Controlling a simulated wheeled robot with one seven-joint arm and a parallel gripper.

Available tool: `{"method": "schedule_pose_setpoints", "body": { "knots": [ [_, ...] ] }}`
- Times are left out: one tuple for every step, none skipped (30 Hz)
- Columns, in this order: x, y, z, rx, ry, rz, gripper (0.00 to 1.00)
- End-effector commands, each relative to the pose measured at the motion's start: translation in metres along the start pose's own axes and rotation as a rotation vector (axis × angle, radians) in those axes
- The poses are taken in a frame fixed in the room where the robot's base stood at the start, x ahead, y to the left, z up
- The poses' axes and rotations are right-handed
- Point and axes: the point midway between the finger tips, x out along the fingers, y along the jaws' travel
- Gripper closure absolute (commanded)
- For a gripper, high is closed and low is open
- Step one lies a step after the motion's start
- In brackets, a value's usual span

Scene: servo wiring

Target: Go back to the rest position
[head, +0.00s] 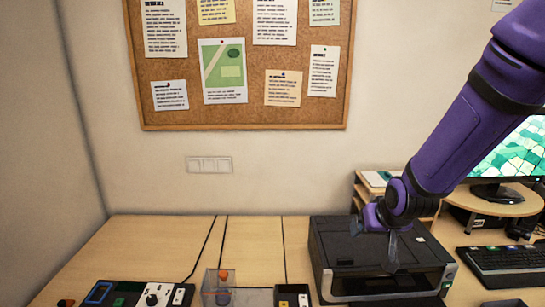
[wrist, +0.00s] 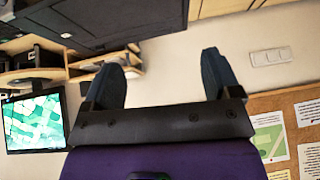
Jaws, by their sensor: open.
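My gripper (head: 376,238) hangs from my purple arm, in front of or above the black box-shaped machine (head: 335,243) on the desk in the head view. I cannot tell how far it is from the machine's top. In the wrist view my gripper (wrist: 162,78) shows its two dark fingers well apart, with nothing between them but the pale wall behind. The black machine also shows at the top of the wrist view (wrist: 110,20).
A control panel (head: 120,292) and a small clear-walled unit with an orange knob (head: 224,276) stand left of the machine. A monitor (head: 520,150) and keyboard (head: 500,262) are at right. A cork board (head: 240,117) hangs on the wall. The desk at back left is clear.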

Motion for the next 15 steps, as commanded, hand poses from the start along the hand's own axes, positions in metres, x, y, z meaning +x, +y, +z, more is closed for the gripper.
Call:
{"method": "schedule_pose_setpoints", "body": {
  "knots": [
    [-0.017, 0.002, -0.004, 0.005, 0.002, -0.007, 0.17],
    [-0.026, 0.003, -0.005, 0.005, -0.003, -0.010, 0.17],
    [-0.039, 0.005, -0.006, 0.006, -0.010, -0.014, 0.17],
    [-0.048, 0.006, -0.006, 0.007, -0.014, -0.017, 0.17],
    [-0.057, 0.007, -0.007, 0.008, -0.019, -0.019, 0.17],
    [-0.069, 0.009, -0.006, 0.008, -0.025, -0.022, 0.17],
    [-0.079, 0.011, -0.006, 0.008, -0.029, -0.023, 0.17],
    [-0.088, 0.012, -0.006, 0.008, -0.033, -0.025, 0.17],
    [-0.100, 0.014, -0.004, 0.006, -0.039, -0.027, 0.17],
    [-0.110, 0.015, -0.003, 0.005, -0.042, -0.027, 0.17],
    [-0.119, 0.017, -0.002, 0.004, -0.045, -0.027, 0.17],
    [-0.131, 0.019, 0.000, 0.002, -0.051, -0.027, 0.17],
    [-0.140, 0.020, 0.002, 0.001, -0.054, -0.027, 0.17],
    [-0.149, 0.022, 0.004, 0.000, -0.058, -0.026, 0.17],
    [-0.162, 0.024, 0.007, -0.003, -0.063, -0.025, 0.17]
  ]
}}
